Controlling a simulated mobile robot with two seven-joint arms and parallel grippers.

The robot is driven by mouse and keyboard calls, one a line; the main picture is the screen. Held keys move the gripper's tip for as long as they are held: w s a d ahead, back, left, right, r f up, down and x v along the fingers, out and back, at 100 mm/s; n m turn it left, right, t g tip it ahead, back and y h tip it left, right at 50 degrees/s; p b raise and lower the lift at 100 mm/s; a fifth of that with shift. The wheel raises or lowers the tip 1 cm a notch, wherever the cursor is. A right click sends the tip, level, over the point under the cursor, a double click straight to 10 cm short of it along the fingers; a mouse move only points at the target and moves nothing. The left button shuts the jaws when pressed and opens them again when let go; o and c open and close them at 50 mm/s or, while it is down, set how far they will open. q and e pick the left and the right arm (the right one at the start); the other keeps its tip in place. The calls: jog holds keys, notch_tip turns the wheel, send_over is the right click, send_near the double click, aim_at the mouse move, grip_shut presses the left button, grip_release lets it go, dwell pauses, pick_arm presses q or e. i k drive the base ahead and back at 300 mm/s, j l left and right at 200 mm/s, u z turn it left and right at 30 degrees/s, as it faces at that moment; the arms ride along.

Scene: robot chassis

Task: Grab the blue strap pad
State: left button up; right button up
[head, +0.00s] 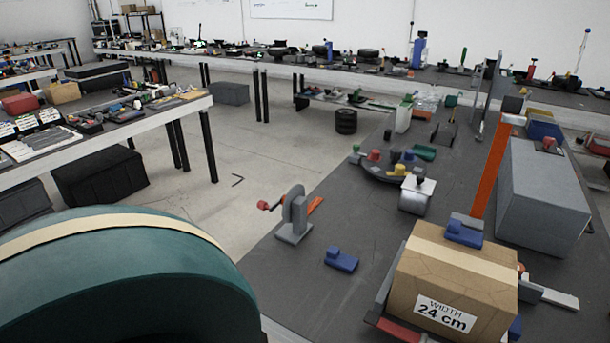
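A small blue stepped pad (341,259) lies on the dark grey bench top (310,295), left of a cardboard box. Another blue pad (464,234) sits on top of the cardboard box (455,283), on the pale strap that runs across it. The box is labelled "WIDTH 24 cm". I cannot tell for certain which blue piece is the strap pad. Neither of my grippers shows in the head view.
A grey crank stand (294,216) with a red knob stands left of the loose blue pad. An orange upright (491,168) and large grey block (540,198) stand behind the box. A large teal curved shape (125,285) fills the lower left. Bench around the loose pad is clear.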

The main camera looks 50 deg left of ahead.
aim_at(338, 261)
jog(key=u, duration=1.4)
